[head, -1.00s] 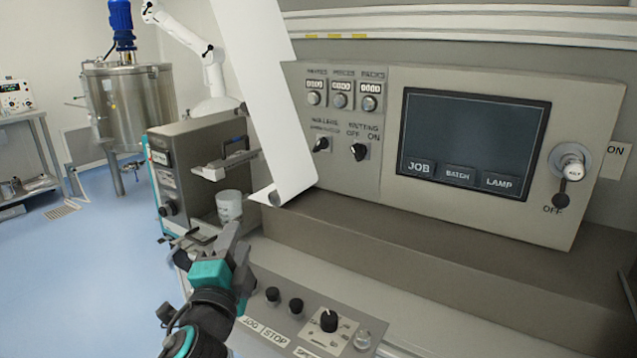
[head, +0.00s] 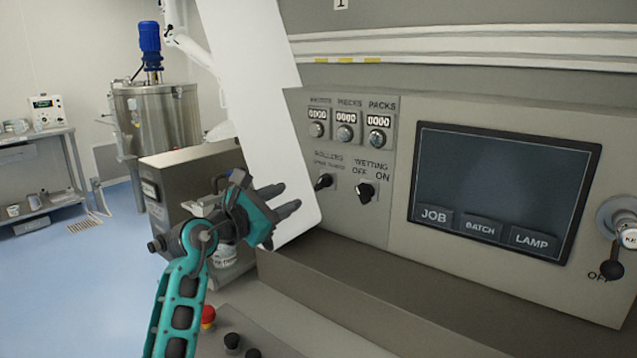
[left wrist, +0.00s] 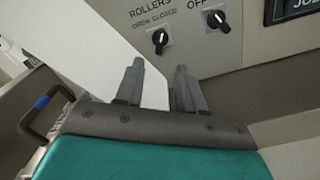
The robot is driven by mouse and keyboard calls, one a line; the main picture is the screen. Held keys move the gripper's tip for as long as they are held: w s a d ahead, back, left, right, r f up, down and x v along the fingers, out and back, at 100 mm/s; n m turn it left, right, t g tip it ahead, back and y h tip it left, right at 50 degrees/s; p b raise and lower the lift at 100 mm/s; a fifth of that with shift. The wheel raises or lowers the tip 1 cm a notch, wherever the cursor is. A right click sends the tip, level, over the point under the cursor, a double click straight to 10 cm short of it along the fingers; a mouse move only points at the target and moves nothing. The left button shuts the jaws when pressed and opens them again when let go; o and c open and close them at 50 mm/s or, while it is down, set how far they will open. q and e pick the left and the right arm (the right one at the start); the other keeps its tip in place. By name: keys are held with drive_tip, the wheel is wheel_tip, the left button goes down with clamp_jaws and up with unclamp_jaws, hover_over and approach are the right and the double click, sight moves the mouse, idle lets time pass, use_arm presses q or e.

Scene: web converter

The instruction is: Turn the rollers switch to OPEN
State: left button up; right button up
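The rollers switch (head: 323,181) is a black knob on a light plate, under the label ROLLERS on the grey panel. In the left wrist view the rollers switch (left wrist: 160,40) shows ahead of the fingers, with OPEN and CLOSED printed above it. Its handle is tilted, its upper end leaning right. My left gripper (head: 287,200) is in front of the white sheet, left of the switch and apart from it. Its two fingers (left wrist: 158,88) are spread with nothing between them. My right gripper is not in view.
The wetting switch (head: 367,191) is just right of the rollers switch. A white sheet (head: 262,100) hangs left of the switches, behind my gripper. A dark screen (head: 500,185) and a key switch (head: 622,228) are farther right. A grey ledge (head: 400,290) juts out below the panel.

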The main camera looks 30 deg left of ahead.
sight(319, 183)
use_arm(q)
drive_tip(key=w, duration=0.7)
drive_tip(key=w+d, duration=0.1)
drive_tip(key=w, duration=0.2)
drive_tip(key=shift+w+p, duration=0.4)
drive_tip(key=shift+c, duration=0.4)
clamp_jaws()
